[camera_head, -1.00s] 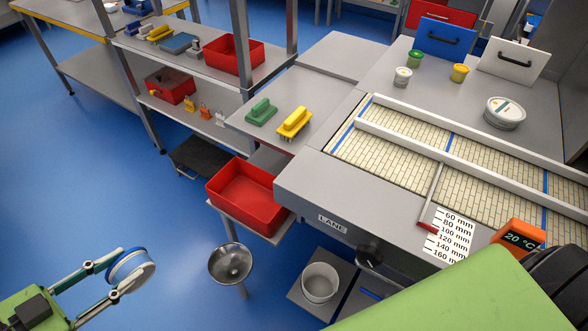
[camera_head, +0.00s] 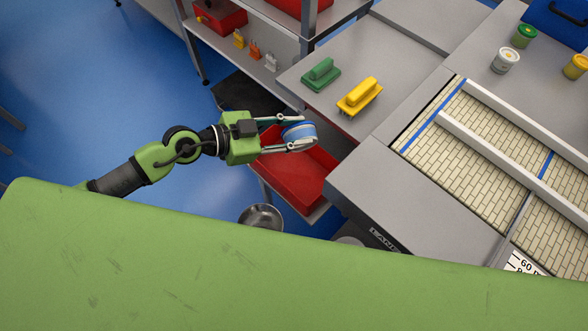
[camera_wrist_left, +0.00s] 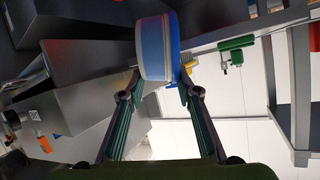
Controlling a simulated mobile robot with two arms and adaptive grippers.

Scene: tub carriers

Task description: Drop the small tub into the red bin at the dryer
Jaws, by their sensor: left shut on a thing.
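My left gripper (camera_head: 298,134) is shut on a small tub (camera_head: 296,131), white with a blue band. In the head view the tub shows over the back part of the red bin (camera_head: 300,180), and the gripper holds it up above the bin. The red bin stands open on a low stand beside the conveyor's end; its visible floor is bare. In the left wrist view the tub (camera_wrist_left: 158,48) sits between the two fingertips. The red bin cannot be made out for sure there. My right gripper is not in view.
A steel bowl (camera_head: 262,215) on a post stands in front of the bin. Blue floor is open at the left.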

